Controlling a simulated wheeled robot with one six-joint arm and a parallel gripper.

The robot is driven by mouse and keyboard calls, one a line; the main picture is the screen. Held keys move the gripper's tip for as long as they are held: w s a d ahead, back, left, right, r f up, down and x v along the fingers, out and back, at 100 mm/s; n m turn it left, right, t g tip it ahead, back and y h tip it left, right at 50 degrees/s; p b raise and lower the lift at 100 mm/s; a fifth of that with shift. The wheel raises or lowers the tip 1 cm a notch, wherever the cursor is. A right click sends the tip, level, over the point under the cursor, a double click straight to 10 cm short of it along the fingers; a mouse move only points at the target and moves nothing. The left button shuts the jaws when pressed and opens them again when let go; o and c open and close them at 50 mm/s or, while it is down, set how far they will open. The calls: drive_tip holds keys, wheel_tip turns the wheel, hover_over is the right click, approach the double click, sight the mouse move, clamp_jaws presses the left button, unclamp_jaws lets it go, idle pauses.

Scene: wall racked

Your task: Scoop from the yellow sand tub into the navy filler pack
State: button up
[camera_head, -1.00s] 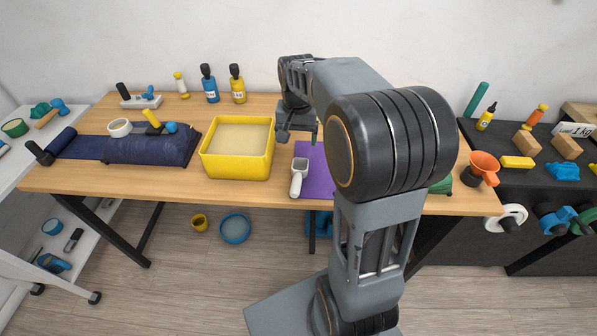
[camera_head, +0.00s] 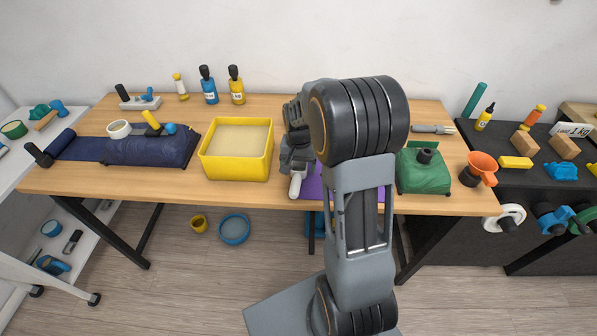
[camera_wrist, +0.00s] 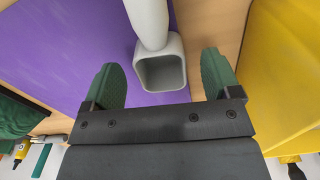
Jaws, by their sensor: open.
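The yellow sand tub (camera_head: 236,168) stands mid-table in the head view, filled with pale sand. The navy filler pack (camera_head: 150,150) lies to its left. A pale grey scoop lies on a purple mat right of the tub; its handle (camera_head: 296,186) shows, the rest is hidden by my gripper. In the wrist view, the scoop's square cup (camera_wrist: 162,72) is between and below the green fingertips of my gripper (camera_wrist: 160,75), its handle running up out of frame. The fingers are open and apart from the scoop. The tub's yellow wall (camera_wrist: 288,80) is at right.
Blue (camera_head: 209,87) and yellow (camera_head: 237,87) bottles stand at the back. A white ring (camera_head: 119,129) and small tools lie by the navy pack. The purple mat (camera_wrist: 60,60) is otherwise clear.

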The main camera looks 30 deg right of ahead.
drive_tip(key=shift+f, duration=1.2)
drive_tip(key=c, duration=1.1)
drive_tip(key=shift+r, duration=0.1)
